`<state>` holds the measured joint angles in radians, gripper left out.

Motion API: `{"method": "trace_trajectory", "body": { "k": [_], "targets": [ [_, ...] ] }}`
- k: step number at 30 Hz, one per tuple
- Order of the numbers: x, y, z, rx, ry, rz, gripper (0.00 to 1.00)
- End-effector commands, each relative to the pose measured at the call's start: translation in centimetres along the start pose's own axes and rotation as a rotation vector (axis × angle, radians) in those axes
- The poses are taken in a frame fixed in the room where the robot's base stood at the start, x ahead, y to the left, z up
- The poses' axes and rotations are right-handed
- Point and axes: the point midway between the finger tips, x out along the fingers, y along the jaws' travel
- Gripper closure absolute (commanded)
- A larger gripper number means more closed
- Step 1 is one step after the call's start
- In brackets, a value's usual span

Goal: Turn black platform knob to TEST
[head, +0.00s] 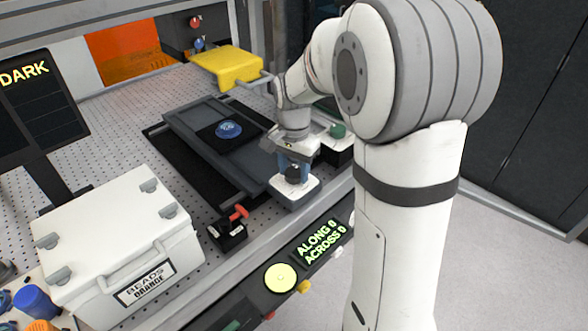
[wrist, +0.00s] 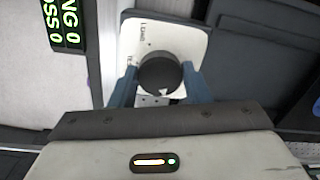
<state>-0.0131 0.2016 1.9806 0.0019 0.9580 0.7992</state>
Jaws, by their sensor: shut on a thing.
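The black platform knob (wrist: 160,75) is round and sits on a small white plate (wrist: 178,35) with partly readable print, one word looking like "LOAD". In the wrist view my gripper (wrist: 160,84) has one blue finger on each side of the knob, shut on it. The knob carries a small pale mark on its near side. In the head view the knob (head: 295,174) shows under my gripper (head: 293,168), on the white plate at the front right corner of the grey platform (head: 190,131). The TEST label cannot be made out.
A blue disc (head: 228,130) lies on the platform. A yellow part (head: 226,66) stands behind it, and a green knob (head: 338,131) is to the right. A red-handled switch (head: 232,226), a white bead box (head: 120,240) and an "ALONG 0 ACROSS 0" display (head: 318,241) are in front or left.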

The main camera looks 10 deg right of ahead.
Motion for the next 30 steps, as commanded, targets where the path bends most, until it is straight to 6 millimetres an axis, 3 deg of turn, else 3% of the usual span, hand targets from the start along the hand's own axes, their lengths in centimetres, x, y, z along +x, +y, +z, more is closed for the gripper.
{"method": "trace_trajectory", "body": {
  "k": [30],
  "targets": [
    [-0.08,-0.23,-0.1,0.962,0.003,-0.003,0.8]
  ]
}}
